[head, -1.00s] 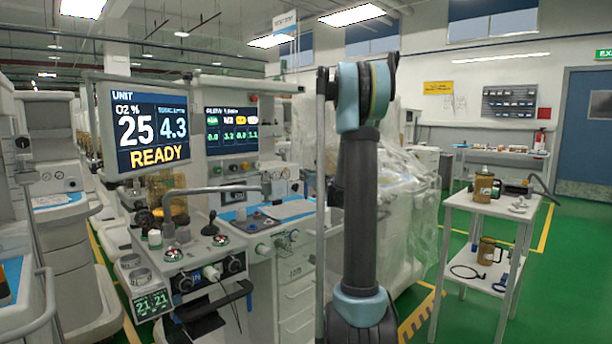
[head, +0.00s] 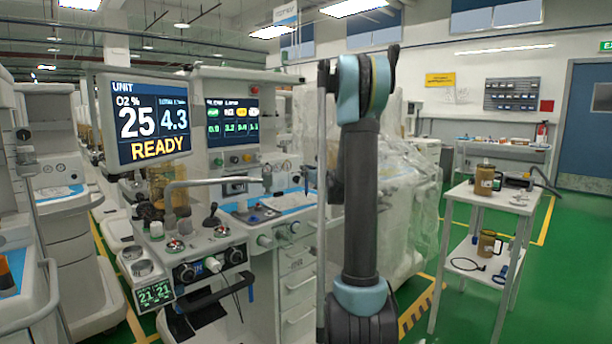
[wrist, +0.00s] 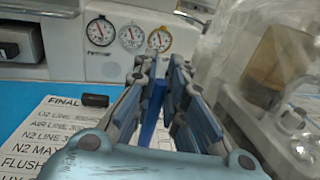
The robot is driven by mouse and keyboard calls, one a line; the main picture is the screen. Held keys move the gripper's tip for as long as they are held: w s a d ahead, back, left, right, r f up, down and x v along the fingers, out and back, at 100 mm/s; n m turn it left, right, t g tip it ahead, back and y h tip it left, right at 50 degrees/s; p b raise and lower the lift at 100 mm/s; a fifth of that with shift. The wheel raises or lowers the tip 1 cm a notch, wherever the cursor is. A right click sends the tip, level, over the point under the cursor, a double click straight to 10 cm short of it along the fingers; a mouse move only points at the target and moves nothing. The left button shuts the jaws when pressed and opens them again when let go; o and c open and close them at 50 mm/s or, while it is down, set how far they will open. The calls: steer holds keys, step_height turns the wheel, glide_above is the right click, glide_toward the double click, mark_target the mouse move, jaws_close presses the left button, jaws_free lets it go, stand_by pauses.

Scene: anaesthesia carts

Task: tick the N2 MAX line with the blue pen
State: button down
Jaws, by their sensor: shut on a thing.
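In the wrist view my gripper (wrist: 165,66) is shut on the blue pen (wrist: 153,108), which shows as a blue strip between the fingers. The pen's tip is hidden, so I cannot tell whether it touches anything. The white checklist (wrist: 50,120) headed FINAL lies on a blue surface at the left. The gripper base covers the list's right side. In the head view the list (head: 290,201) lies on the cart top.
A small black object (wrist: 95,100) lies by the FINAL heading. Several round gauges (wrist: 131,36) stand behind the fingers. A clear-covered amber container (wrist: 278,60) is close on the right. A monitor reading READY (head: 150,120) stands at the cart's left.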

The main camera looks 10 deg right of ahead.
steer(key=shift+f, duration=0.5)
stand_by(1.0)
steer(key=shift+w+d, duration=0.2)
steer(key=shift+d, duration=0.2)
stand_by(1.2)
step_height(320, 180, up, 7)
stand_by(1.2)
steer(key=shift+f, duration=0.2)
stand_by(0.3)
steer(key=shift+s+a+f, duration=0.1)
steer(key=shift+a+f, duration=0.1)
steer(key=shift+f, duration=1.2)
steer(key=shift+s+a+f, duration=0.1)
steer(key=shift+a+f, duration=0.1)
steer(key=shift+f, duration=1.2)
steer(key=shift+f, duration=0.45)
